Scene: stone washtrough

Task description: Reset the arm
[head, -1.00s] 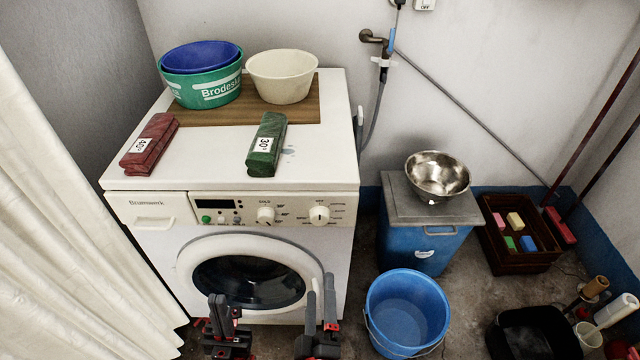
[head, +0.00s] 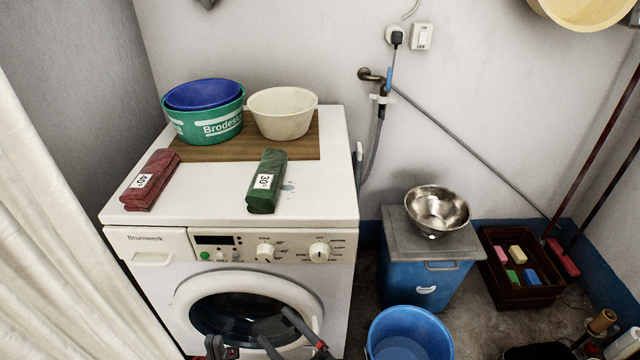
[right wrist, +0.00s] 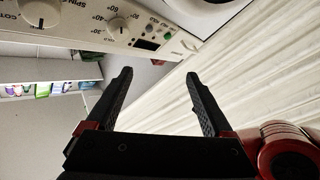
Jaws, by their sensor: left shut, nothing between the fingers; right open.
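My left gripper (head: 221,346) shows only at the bottom edge of the head view, in front of the washing machine door; it is shut and empty. My right gripper (head: 275,325) is just right of it, fingers spread and nothing between them. In the right wrist view the right gripper (right wrist: 160,74) is plainly open and empty, with the washing machine's panel and the curtain behind it. Most of both arms is out of the head view.
The white washing machine (head: 330,200) carries basins, a red bundle (head: 152,180) and a green bundle (head: 266,181). A curtain (head: 70,230) hangs at left. To the right stand a blue bucket (head: 410,335), a lidded blue bin (head: 425,280) with a metal bowl (head: 437,210), and a crate (head: 520,295).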

